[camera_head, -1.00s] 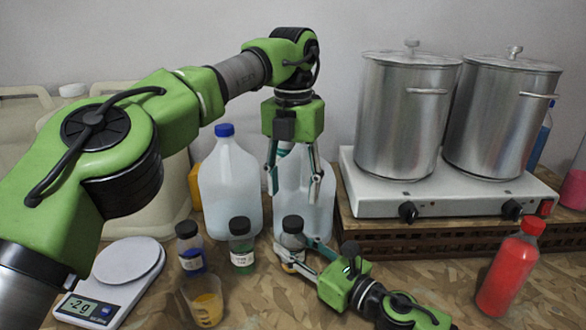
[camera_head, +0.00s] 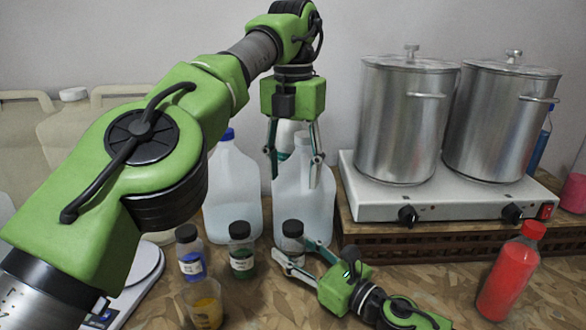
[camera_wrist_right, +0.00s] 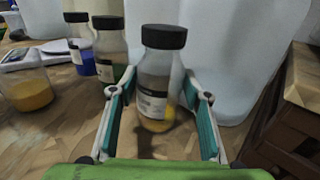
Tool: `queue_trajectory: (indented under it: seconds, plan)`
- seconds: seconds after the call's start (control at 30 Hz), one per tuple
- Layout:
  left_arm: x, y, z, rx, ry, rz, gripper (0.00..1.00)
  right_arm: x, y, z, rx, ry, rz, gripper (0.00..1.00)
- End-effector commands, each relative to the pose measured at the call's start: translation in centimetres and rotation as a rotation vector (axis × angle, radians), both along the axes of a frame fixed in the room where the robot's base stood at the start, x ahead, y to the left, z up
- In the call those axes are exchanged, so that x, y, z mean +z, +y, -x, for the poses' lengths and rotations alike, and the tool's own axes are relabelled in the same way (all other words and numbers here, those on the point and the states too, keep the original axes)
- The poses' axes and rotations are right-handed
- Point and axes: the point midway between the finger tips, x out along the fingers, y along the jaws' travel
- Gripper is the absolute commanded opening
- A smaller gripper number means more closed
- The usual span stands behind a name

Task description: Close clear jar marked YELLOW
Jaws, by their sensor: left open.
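The clear jar with yellow contents (camera_head: 291,243) stands upright at the right end of a row of small jars; it also shows in the right wrist view (camera_wrist_right: 155,88). A black lid (camera_head: 292,228) sits level on its top. The label text is too small to read. My right gripper (camera_wrist_right: 158,97) is open, with one finger on each side of this jar and gaps visible between fingers and glass. In the head view it (camera_head: 291,249) comes from the lower right. My left gripper (camera_head: 294,176) is open and empty, pointing down above the lid, clear of it.
Jars with blue (camera_head: 190,254) and green (camera_head: 241,250) contents, both black-lidded, stand to the left. A beaker of yellow liquid (camera_head: 204,303) is in front. Large jugs (camera_head: 233,195) stand behind. A hotplate (camera_head: 450,195) with two pots and a red bottle (camera_head: 509,275) are right.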

Motion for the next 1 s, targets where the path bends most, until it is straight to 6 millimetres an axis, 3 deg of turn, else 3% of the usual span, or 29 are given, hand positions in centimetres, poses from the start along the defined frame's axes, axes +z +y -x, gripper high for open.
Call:
queue_trajectory:
  seconds: [0.47,1.0]
  plan:
    - [0.0,0.0,0.0,0.001,0.0,0.0,0.5,0.0,-0.5,0.5,0.0,0.0,0.0,0.55]
    - [0.0,0.0,0.0,0.0,0.0,0.0,0.5,-0.2,-6.9,6.9,-0.001,0.004,-0.001,0.55]
